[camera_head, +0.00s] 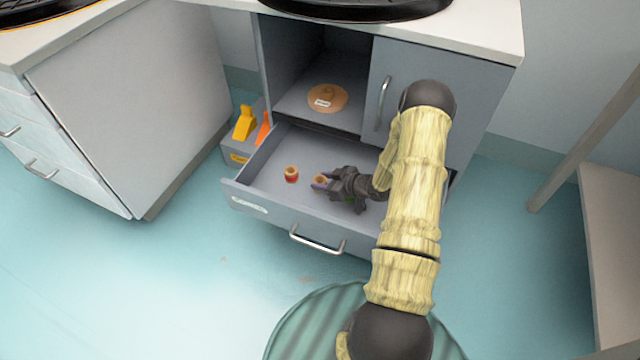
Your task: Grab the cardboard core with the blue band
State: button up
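Two small cardboard cores stand in the open drawer (262,178). The left core (291,174) has a red band. The right core (320,179) is partly hidden by my gripper (321,181), and its band colour cannot be made out. My gripper reaches in from the right, with its dark, purplish fingertips at the right core. Whether the fingers touch or close on that core is too small to tell. No blue band shows clearly.
The drawer has a front handle (318,240). Above it is an open shelf with a round tan labelled object (327,98) and a closed door (440,75) at right. A grey bin (238,150) with yellow and orange items stands left.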

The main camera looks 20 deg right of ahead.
jog(key=shift+c, duration=0.6)
jog(key=shift+r, duration=0.1)
notch_tip(320, 180, up, 10)
jog(key=p, duration=0.5)
jog(key=shift+p, duration=0.4)
